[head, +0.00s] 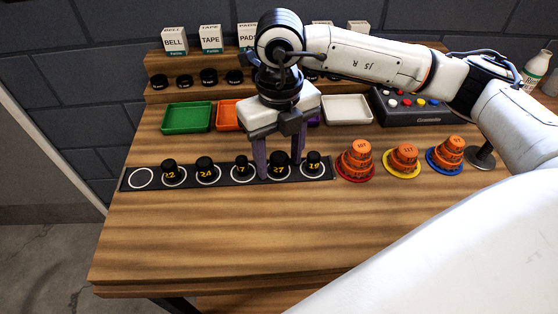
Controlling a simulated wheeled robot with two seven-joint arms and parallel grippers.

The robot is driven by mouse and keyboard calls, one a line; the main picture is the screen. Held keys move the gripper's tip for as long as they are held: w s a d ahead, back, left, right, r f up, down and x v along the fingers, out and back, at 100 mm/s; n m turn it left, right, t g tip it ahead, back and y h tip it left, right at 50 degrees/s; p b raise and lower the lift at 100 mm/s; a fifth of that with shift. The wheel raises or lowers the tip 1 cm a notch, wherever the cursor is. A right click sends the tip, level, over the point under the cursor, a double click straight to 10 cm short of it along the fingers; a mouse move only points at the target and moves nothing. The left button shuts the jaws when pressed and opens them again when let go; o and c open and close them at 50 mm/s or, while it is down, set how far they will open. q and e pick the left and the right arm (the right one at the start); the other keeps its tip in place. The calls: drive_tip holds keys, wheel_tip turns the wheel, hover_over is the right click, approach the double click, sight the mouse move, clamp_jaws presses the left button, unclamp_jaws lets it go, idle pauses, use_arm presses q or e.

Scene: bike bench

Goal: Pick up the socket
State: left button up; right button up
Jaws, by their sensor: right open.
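Several black sockets with yellow numbers stand on a dark strip (128,184) with white rings. The socket marked 24 (206,171) and one whose number seems to end in 2 (171,173) are to the left. A socket that seems marked 17 (240,168), the socket 27 (279,167) and the socket 19 (313,164) are further right. The leftmost ring is empty. My right gripper (280,172) points down with its fingers apart, beside and around socket 27. I cannot tell whether the fingers touch it. My left gripper is not in view.
Green (187,117), orange (228,112) and white (347,109) trays stand behind the strip. Orange stacked cups stand on red (355,175), yellow (402,171) and blue (444,167) discs to the right. Labelled boxes (174,40) line the shelf. The bench front (220,235) is clear.

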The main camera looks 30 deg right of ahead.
drive_tip(key=c, duration=1.2)
